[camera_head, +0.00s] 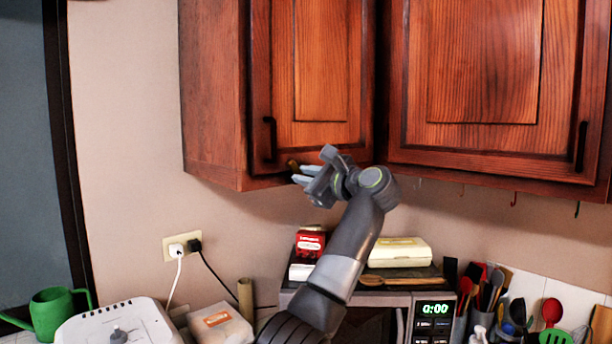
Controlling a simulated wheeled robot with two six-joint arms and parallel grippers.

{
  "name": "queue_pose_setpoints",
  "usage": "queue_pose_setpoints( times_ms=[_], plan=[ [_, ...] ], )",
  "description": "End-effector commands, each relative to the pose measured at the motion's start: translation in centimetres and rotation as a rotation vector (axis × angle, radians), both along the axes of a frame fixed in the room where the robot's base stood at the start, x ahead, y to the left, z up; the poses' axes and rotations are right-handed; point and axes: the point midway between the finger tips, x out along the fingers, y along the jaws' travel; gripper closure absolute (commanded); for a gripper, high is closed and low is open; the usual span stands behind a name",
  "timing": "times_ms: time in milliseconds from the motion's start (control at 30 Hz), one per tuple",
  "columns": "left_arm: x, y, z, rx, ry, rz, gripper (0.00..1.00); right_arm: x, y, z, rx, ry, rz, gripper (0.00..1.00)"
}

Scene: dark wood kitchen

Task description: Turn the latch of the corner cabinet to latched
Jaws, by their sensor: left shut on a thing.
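The corner cabinet (320,66) is reddish-brown wood and hangs on the wall, with its door closed. A dark vertical handle (269,139) is on the door's lower left. A small brass-coloured latch (292,165) shows at the door's bottom edge. My left gripper (299,174) reaches up to it from the lower right and is shut on it. The fingers partly hide the latch, so its exact turn is hard to tell. My right gripper is not in view.
Another wall cabinet (483,66) hangs to the right, with small hooks beneath it. Below stand a microwave (435,310) with boxes on top, utensils in holders, a white appliance (118,325) and a green watering can (52,312). The wall left of the cabinet is clear.

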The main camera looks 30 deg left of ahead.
Motion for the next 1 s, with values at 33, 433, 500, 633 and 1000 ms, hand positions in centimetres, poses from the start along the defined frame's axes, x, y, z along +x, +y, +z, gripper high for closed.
queue_pose_setpoints(
  times_ms=[33,433,500,633,1000],
  plan=[
    [0.0,0.0,0.1,0.013,0.033,0.001,1.0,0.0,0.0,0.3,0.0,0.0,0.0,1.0],
    [0.5,-0.2,0.5,0.148,0.353,0.001,1.0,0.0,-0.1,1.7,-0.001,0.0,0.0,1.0],
    [0.6,-0.2,0.5,0.169,0.403,0.001,1.0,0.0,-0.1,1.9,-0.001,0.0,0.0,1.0],
    [0.7,-0.3,0.5,0.205,0.487,0.0,1.0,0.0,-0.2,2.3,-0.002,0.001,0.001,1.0],
    [0.9,-0.4,0.4,0.262,0.624,-0.001,1.0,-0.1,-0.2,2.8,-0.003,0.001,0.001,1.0]
  ],
)
